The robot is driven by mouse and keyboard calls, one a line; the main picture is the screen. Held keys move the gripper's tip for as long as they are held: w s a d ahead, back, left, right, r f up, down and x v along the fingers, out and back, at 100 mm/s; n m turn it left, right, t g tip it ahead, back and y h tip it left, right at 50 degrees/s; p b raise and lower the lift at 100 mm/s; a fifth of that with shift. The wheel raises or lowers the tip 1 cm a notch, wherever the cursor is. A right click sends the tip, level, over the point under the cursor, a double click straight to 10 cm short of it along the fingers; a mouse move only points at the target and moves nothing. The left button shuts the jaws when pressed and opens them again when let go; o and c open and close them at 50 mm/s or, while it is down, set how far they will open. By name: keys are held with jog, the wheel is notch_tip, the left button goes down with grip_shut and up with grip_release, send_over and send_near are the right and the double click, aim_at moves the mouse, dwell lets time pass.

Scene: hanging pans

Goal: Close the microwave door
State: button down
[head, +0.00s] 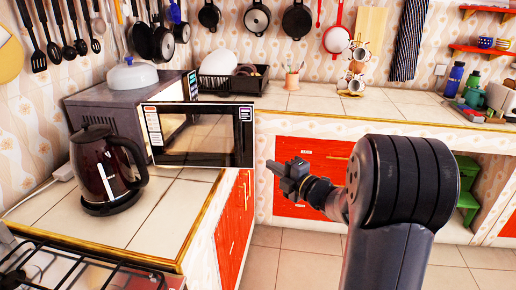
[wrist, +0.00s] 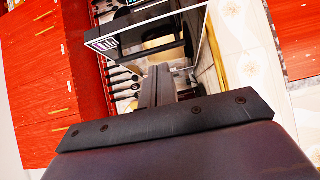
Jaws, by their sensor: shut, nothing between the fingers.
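My gripper (head: 270,166) is shut and empty, just right of and below the door's free edge, with a small gap visible in the head view. In the wrist view the door (wrist: 150,24) is ahead of my gripper (wrist: 158,72). I cannot tell the exact depth between them.
A dark kettle (head: 106,172) stands on the counter in front of the microwave, close to the door's hinge side. A gas hob (head: 60,268) is at the lower left. A dish rack (head: 232,80) sits behind the door. The floor (head: 300,255) by the red cabinets is clear.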

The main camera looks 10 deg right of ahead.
aim_at(250, 145)
jog(key=shift+w+a+p, duration=0.25)
jog(key=shift+w+a, duration=0.2)
jog(key=shift+w, duration=1.3)
jog(key=shift+w+a+p, duration=0.25)
jog(key=shift+w+a, duration=0.15)
jog(key=shift+w, duration=1.3)
jog(key=shift+w+a+p, duration=0.25)
jog(key=shift+w+a, duration=0.2)
jog(key=shift+w, duration=1.3)
jog(key=shift+w+d, duration=0.1)
